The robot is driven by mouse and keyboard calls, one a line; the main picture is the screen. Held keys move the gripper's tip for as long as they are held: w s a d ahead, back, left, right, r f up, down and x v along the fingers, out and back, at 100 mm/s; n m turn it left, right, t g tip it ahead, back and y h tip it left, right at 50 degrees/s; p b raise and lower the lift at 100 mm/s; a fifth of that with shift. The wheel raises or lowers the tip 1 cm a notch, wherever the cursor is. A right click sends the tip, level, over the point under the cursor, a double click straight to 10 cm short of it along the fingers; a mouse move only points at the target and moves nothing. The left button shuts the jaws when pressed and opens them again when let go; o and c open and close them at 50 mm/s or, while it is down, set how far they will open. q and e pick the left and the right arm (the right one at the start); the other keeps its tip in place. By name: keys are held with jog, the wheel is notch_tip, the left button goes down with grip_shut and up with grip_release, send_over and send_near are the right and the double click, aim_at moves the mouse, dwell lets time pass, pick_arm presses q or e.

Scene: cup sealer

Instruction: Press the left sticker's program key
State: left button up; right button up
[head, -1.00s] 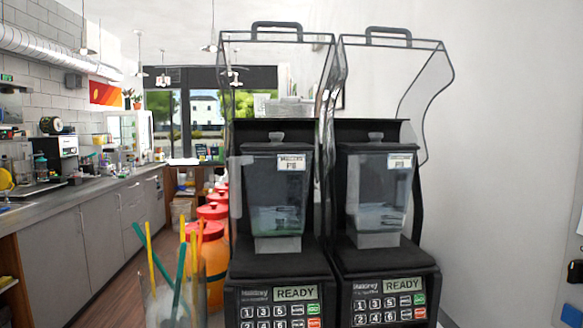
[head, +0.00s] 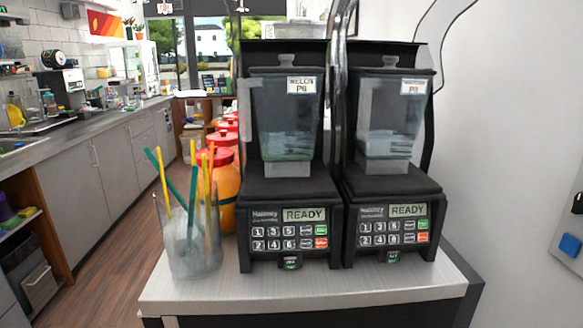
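Two black blenders stand side by side, the left blender (head: 291,190) and the right blender (head: 393,185). The left jar has a white sticker (head: 300,86) that seems to read P6, though the print is small and blurred. The right jar's sticker (head: 413,87) is too small to read surely. The left keypad has keys 1, 3, 5 above 2, 4, 6; its 6 key (head: 290,244) is the right one of the lower numbers. The left display (head: 304,214) and right display (head: 408,210) both show READY. Neither of my grippers is in view.
A clear cup (head: 190,250) with several coloured straws stands left of the left blender. Orange jars with red lids (head: 222,180) stand behind it. The light counter (head: 320,288) is bare along its front.

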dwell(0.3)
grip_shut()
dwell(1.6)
